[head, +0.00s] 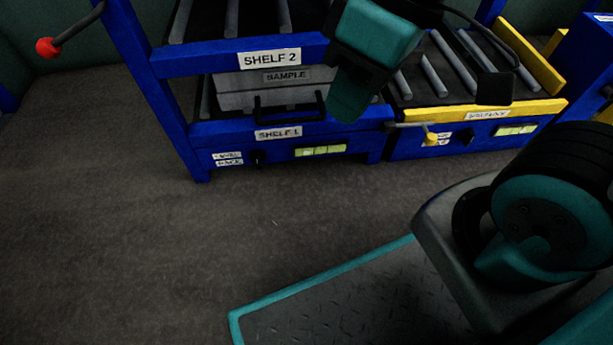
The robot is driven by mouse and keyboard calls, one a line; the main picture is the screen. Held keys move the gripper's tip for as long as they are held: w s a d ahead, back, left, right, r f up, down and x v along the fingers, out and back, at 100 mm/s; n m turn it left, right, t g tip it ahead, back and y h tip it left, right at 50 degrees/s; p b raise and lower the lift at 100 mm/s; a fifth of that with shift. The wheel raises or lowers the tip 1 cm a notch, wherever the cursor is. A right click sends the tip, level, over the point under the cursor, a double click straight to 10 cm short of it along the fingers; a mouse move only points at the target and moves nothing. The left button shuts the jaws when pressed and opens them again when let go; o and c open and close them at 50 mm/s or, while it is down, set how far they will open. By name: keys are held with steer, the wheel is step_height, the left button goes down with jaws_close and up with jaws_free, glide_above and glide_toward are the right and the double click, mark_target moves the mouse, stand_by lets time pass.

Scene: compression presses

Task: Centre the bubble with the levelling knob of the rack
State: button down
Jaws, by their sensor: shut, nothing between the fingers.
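The blue rack (195,157) stands at the upper middle with two shelf levels. On its lower front beam, a label that seems to read LEVEL RACK (229,158) sits left of the black levelling knob (258,157). Right of the knob is the yellow-green bubble vial (320,150); the bubble's place in it is too small to tell. My gripper (350,105), teal and black, hangs down in front of the right part of the rack. It looks shut and empty, above and right of the vial, apart from the knob, and hides part of the shelves.
A grey SAMPLE block (285,87) with a black handle lies on Shelf 1. Right of the rack, a blue and yellow roller unit (440,108) carries its own dark knob (468,135) and vial (515,130). A yellow-ended lever (430,139) sticks out there. The floor in front is clear.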

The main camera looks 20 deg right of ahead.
step_height(320, 180, down, 6)
steer(key=b, duration=0.3)
steer(key=shift+f, duration=0.15)
stand_by(0.3)
